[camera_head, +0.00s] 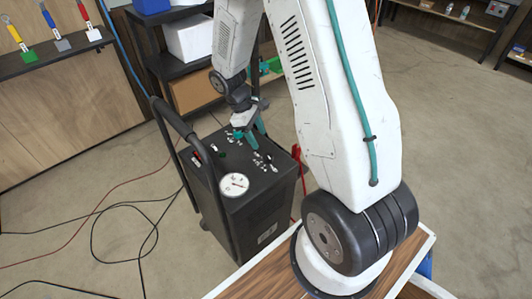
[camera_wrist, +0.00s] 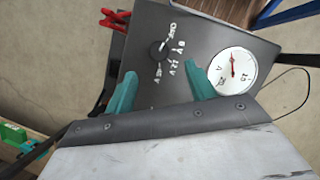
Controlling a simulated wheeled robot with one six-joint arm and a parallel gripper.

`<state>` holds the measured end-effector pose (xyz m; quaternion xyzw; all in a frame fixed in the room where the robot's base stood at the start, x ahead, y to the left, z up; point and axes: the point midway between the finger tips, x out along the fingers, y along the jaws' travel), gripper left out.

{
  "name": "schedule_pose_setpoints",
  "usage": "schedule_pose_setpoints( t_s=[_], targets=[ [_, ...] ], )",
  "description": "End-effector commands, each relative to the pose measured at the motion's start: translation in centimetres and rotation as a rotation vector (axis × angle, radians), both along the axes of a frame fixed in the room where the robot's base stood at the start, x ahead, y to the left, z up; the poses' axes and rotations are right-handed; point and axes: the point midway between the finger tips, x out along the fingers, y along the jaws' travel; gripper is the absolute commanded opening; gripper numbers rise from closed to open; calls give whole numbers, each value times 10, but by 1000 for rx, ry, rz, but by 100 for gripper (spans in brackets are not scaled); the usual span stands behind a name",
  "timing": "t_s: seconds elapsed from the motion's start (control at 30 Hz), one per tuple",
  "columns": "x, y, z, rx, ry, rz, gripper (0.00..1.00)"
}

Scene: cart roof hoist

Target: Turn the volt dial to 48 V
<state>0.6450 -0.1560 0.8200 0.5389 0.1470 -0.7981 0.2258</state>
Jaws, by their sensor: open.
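The volt dial (camera_wrist: 158,50) is a small round black knob on the dark top of the charger box, with white lettering around it. In the wrist view it lies just beyond my fingertips, near the middle of the gap. Which label the knob points at is too small to tell. In the head view the dial's lettering (camera_head: 263,161) is on the right part of the box top. My gripper (camera_wrist: 158,72) is open with teal fingers spread, apart from the knob and empty. In the head view my gripper (camera_head: 250,130) hangs over the far part of the box top.
A white round gauge (camera_wrist: 233,71) with a red needle sits beside the dial. A red clamp (camera_wrist: 114,18) hangs at the box edge. The cart's black handle (camera_head: 172,117) rises at the left of the box. Cables (camera_head: 95,222) lie on the floor; shelves (camera_head: 170,62) stand behind.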

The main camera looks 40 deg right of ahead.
Motion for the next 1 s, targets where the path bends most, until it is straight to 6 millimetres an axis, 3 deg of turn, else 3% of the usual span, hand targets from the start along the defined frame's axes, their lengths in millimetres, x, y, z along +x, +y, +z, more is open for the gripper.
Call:
schedule_pose_setpoints(
  t_s=[0.6,0.97,1.0],
  targets=[
    [-23,-17,-77,4,13,13,55],
    [-24,-18,-83,4,11,12,55],
    [-24,-18,-83,4,11,12,47]
  ],
)
